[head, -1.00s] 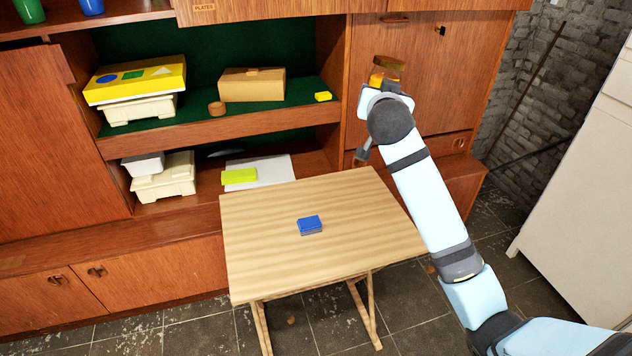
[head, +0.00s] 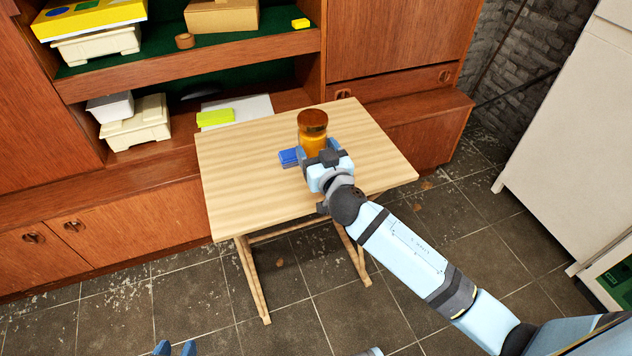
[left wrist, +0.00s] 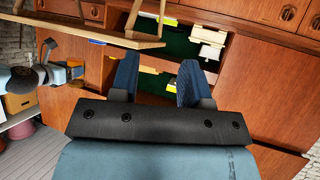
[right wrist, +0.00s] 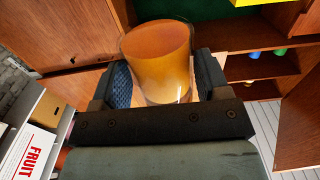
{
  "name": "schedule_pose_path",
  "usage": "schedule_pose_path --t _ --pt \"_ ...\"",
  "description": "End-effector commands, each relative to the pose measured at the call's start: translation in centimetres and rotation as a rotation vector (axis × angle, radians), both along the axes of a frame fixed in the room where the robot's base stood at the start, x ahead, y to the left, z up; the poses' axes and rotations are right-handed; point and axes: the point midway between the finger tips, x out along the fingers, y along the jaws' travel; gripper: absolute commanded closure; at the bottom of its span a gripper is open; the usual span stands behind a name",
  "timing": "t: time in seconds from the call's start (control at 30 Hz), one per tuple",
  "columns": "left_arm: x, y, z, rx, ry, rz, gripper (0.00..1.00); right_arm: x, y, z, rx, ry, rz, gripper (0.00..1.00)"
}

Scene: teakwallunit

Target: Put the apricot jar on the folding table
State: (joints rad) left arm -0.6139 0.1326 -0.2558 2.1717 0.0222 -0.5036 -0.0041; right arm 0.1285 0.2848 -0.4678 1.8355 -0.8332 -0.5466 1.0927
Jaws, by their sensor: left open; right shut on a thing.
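The right wrist view shows the jar (right wrist: 158,62) between both fingers of my right gripper (right wrist: 165,85). My left gripper (head: 175,349) is at the bottom edge of the head view, low and in front of the table. The left wrist view shows its fingers (left wrist: 157,78) apart and empty.
A blue box (head: 289,157) lies on the tabletop, just left of the jar and gripper. The table's left and right parts are clear. The wooden wall unit (head: 125,225) stands behind, its shelves holding cream bins (head: 137,122) and a yellow-green block (head: 215,118).

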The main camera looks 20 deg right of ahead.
Motion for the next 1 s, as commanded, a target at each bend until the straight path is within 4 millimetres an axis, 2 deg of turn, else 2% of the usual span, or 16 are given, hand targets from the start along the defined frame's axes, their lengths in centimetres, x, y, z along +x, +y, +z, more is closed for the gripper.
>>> schedule_pose_path --t 0.03,0.1,0.2,0.37,0.6,0.77,1.0 --pt "0.1 -0.1 -0.3 -0.005 -0.007 -0.001 0.57 0.0 0.0 -1.7 -0.002 0.002 0.000 0.74" --pt "0.1 -0.2 -0.3 -0.010 -0.014 -0.004 0.57 0.0 0.0 -3.1 -0.001 0.001 0.000 0.74" --pt "0.2 -0.3 0.0 -0.017 -0.022 -0.006 0.57 0.0 0.0 -4.5 -0.001 0.000 0.000 0.74" --pt "0.1 -0.5 0.0 -0.022 -0.025 -0.008 0.57 0.0 0.0 -5.5 -0.001 -0.001 -0.001 0.74" --pt "0.2 -0.5 -0.4 -0.034 -0.038 -0.010 0.57 0.0 0.0 -8.9 -0.001 0.000 -0.001 0.74" --pt "0.3 -0.6 0.1 -0.041 -0.047 -0.010 0.57 0.0 0.0 -9.4 0.000 -0.002 -0.001 0.74" --pt "0.3 -0.6 -0.2 -0.039 -0.043 -0.010 0.57 0.0 0.0 -9.6 0.001 -0.001 -0.001 0.74"
